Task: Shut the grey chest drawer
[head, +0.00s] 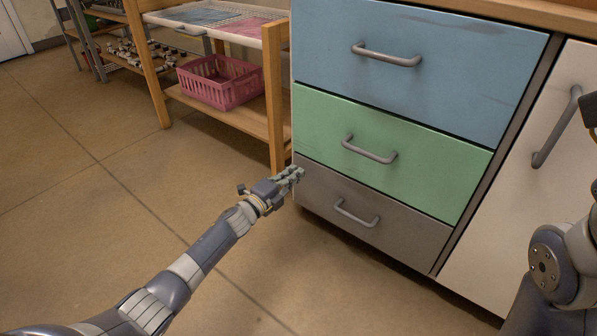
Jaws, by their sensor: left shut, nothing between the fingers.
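The grey chest drawer (410,229) is the lowest of three stacked drawers, under a green one and a blue one. Its front looks about level with the drawers above; I cannot tell whether a small gap is left. Its bar handle (356,214) faces me. My left gripper (297,173) is shut and empty, at the upper left edge of the grey drawer front. I cannot tell whether it touches the front. My right arm shows at the right edge, but its fingertips are not clearly visible.
The green drawer (440,170) and blue drawer (460,65) look closed. A white cabinet door (520,210) stands to the right. A wooden shelf rack (275,95) with a pink basket (222,82) stands left of the chest. The floor in front is clear.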

